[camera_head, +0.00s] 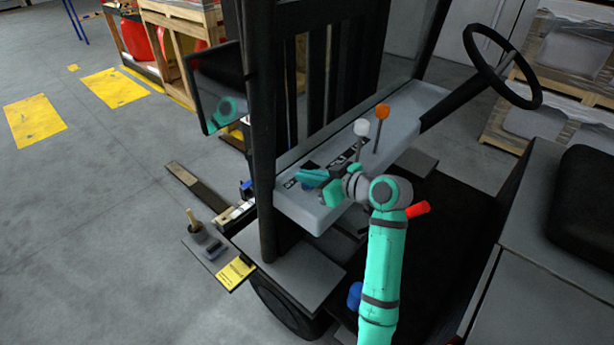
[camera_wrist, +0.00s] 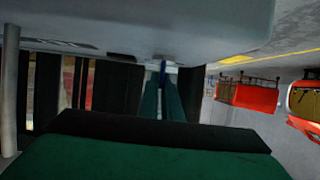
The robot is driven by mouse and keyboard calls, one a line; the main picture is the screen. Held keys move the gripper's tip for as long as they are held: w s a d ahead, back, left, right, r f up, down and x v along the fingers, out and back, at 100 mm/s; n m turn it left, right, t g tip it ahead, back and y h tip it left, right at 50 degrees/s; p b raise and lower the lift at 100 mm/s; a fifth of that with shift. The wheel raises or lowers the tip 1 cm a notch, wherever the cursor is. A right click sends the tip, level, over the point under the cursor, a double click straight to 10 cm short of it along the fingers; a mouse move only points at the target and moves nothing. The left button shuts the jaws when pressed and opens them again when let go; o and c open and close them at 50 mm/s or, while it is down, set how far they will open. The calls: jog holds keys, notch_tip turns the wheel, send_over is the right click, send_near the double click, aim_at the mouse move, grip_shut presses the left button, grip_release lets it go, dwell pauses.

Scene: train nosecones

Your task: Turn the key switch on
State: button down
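My gripper (camera_head: 308,179) is at the near left part of the grey forklift dash panel (camera_head: 402,131). Its teal fingers reach across the panel's top. In the wrist view, my gripper (camera_wrist: 163,84) shows its two fingers close together, with a narrow gap between them. A small blue piece, perhaps the key (camera_wrist: 162,72), shows between the fingertips, against the panel (camera_wrist: 130,25). I cannot tell whether the fingers press on it. The key switch itself is largely hidden by my gripper in the head view, so its position cannot be read.
A white-knobbed lever (camera_head: 361,128) and an orange-knobbed lever (camera_head: 382,111) stand on the panel close to my wrist. The steering wheel (camera_head: 502,66) is at the upper right. A black mast post (camera_head: 262,150) stands just left of my gripper.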

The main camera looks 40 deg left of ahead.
jog(key=shift+m+t, duration=0.3)
jog(key=m+t, duration=0.2)
jog(key=m+t+h, duration=0.1)
jog(key=m+t, duration=0.1)
jog(key=t, duration=0.1)
jog(key=shift+s+m+h, duration=0.1)
jog(key=shift+m+h, duration=0.2)
jog(key=m+t+h, duration=0.4)
jog(key=m, duration=0.1)
jog(key=shift+a+t, duration=0.15)
jog(key=shift+t, duration=0.15)
jog(key=shift+m+t+h, duration=1.1)
jog(key=shift+m+h, duration=1.3)
jog(key=shift+h, duration=0.2)
jog(key=c, duration=2)
grip_release()
jog(key=v, duration=1)
jog(key=shift+s+r, duration=0.2)
jog(key=shift+s, duration=0.1)
